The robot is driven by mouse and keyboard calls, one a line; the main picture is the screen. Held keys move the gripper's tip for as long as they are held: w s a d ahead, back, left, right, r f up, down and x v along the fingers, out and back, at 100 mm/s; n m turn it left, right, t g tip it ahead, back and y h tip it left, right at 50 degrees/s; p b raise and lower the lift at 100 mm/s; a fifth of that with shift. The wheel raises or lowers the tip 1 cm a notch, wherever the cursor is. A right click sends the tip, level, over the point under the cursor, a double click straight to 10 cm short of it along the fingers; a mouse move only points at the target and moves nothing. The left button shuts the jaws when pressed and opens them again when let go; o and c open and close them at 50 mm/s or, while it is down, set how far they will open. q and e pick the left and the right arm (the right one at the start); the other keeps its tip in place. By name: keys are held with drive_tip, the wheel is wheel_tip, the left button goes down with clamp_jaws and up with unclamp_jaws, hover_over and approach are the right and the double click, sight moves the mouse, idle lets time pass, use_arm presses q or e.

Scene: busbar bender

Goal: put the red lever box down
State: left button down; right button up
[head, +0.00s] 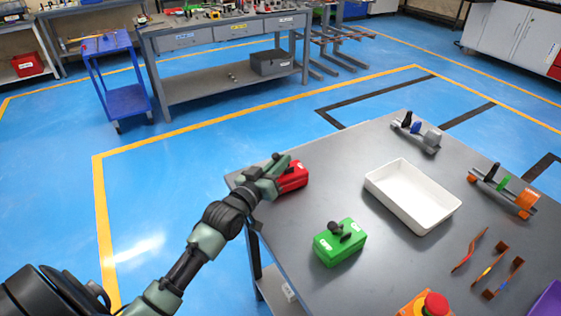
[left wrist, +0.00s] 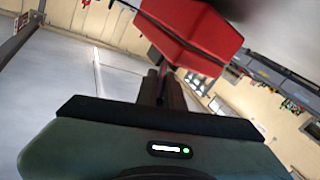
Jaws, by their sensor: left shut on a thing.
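The red lever box (head: 292,177) is at the far left corner of the grey table (head: 330,165) in the head view. My left gripper (head: 278,172) is shut on it and covers its left part. In the left wrist view the red box (left wrist: 190,35) fills the top, in front of the dark fingers (left wrist: 162,88). I cannot tell whether the box touches the table top. My right gripper is not in view.
A green lever box (head: 340,243) stands near the table's left edge. A white tray (head: 412,196) lies at the middle. Clamp-like devices (head: 415,132), bent copper strips (head: 489,265) and a red button (head: 434,304) are also on the table. Bare table lies between the red box and the tray.

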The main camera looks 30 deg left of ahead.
use_arm(q)
drive_tip(key=shift+f, duration=0.1)
drive_tip(key=c, duration=1.5)
unclamp_jaws()
drive_tip(key=shift+c, duration=0.2)
